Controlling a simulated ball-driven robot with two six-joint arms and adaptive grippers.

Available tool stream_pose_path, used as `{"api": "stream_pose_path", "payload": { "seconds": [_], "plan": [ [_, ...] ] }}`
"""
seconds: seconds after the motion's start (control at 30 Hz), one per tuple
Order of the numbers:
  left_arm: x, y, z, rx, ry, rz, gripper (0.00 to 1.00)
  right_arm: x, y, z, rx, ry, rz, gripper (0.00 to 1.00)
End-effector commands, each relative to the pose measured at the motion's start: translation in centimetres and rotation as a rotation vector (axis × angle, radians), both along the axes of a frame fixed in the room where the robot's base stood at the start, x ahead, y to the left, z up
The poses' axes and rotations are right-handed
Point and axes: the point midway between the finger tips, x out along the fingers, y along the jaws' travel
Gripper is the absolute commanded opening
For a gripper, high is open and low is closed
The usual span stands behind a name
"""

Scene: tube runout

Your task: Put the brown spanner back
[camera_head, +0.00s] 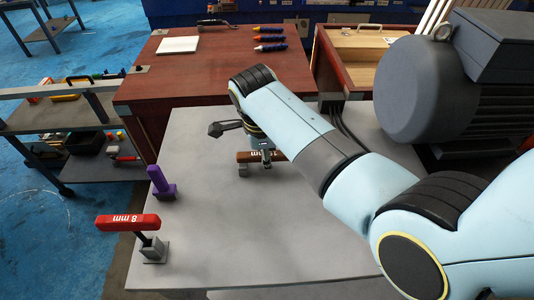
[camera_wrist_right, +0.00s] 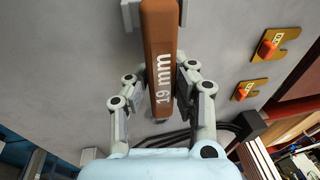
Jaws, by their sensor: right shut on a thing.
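The brown spanner (camera_head: 246,157), marked "19 mm", is over the grey table, its bar handle lying level. In the right wrist view the brown handle (camera_wrist_right: 160,40) runs up between the fingers. My right gripper (camera_head: 267,161) is shut on the handle; its fingers also show in the wrist view (camera_wrist_right: 158,88) on either side of it. A small grey block (camera_head: 243,171) shows just under the handle's left end. The arm and gripper hide much of the spanner's lower part, so I cannot tell whether it sits in a holder. My left gripper is not in view.
A red "8 mm" spanner (camera_head: 127,222) stands in a grey block (camera_head: 154,250) at the front left of the table (camera_head: 215,230). A purple piece (camera_head: 161,184) stands behind it. A large grey motor (camera_head: 430,85) is at the right. The table's front middle is clear.

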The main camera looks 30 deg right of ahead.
Motion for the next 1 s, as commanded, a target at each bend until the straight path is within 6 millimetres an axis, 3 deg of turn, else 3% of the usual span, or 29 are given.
{"api": "stream_pose_path", "payload": {
  "seconds": [0.4,0.43,0.6,0.8,1.0],
  "plan": [
    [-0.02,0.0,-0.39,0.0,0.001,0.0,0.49,0.01,-0.02,-0.65,0.0,0.0,0.0,0.0],
    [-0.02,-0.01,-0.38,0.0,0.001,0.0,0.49,0.01,-0.01,-0.64,0.0,0.0,0.0,0.24],
    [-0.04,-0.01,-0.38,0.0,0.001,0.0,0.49,0.0,-0.01,-0.65,0.0,0.0,0.0,0.46],
    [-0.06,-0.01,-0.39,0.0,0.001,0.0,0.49,-0.01,-0.01,-0.65,0.0,0.0,0.0,0.49],
    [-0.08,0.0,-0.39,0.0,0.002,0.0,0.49,-0.04,-0.01,-0.69,0.0,0.001,0.0,0.72]
  ]
}}
